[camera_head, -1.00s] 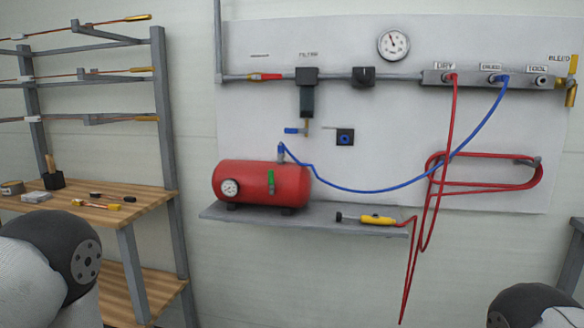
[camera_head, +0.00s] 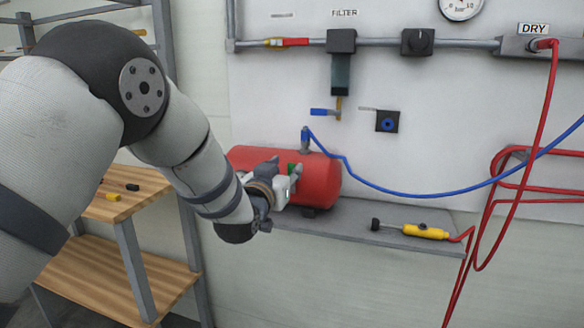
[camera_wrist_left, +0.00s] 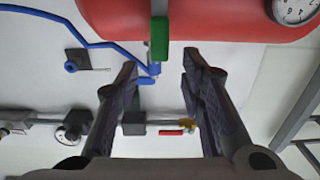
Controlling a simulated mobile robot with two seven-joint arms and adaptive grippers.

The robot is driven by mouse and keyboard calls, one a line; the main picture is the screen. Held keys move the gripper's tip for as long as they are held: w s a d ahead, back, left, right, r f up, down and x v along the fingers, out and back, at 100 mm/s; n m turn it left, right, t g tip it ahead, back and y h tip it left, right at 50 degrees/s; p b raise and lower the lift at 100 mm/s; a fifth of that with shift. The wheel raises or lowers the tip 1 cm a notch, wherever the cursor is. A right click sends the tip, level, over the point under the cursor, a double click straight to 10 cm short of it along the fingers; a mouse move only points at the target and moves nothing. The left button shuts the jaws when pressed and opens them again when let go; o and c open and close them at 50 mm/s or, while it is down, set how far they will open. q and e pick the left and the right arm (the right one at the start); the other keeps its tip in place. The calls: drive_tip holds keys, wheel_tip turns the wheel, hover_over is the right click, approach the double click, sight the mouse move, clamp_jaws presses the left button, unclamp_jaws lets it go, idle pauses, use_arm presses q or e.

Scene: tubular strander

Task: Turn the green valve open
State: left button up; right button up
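The green valve handle (camera_head: 291,168) is on the front of the red tank (camera_head: 320,180), mostly hidden by my left gripper in the head view. In the left wrist view the green handle (camera_wrist_left: 160,40) hangs straight across the tank's edge (camera_wrist_left: 220,20). My left gripper (camera_head: 286,174) is at the tank's front, close to the handle. In the left wrist view its two fingers (camera_wrist_left: 160,66) are spread, one on each side of the handle's line, with a gap on both sides. Nothing is held. My right gripper is not in view.
The tank stands on a grey shelf (camera_head: 370,228) with a yellow air tool (camera_head: 426,231) to its right. A blue hose (camera_head: 420,194) runs from the tank's top fitting. A wooden bench (camera_head: 125,203) stands at left. A filter (camera_head: 341,75) hangs above the tank.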

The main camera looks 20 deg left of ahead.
sight(290, 165)
use_arm(q)
drive_tip(key=w, duration=0.2)
drive_tip(key=shift+w+f, duration=0.35)
drive_tip(key=shift+w+r, duration=0.25)
drive_tip(key=shift+r, duration=0.05)
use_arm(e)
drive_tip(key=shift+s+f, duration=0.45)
use_arm(q)
drive_tip(key=shift+c, duration=0.6)
clamp_jaws()
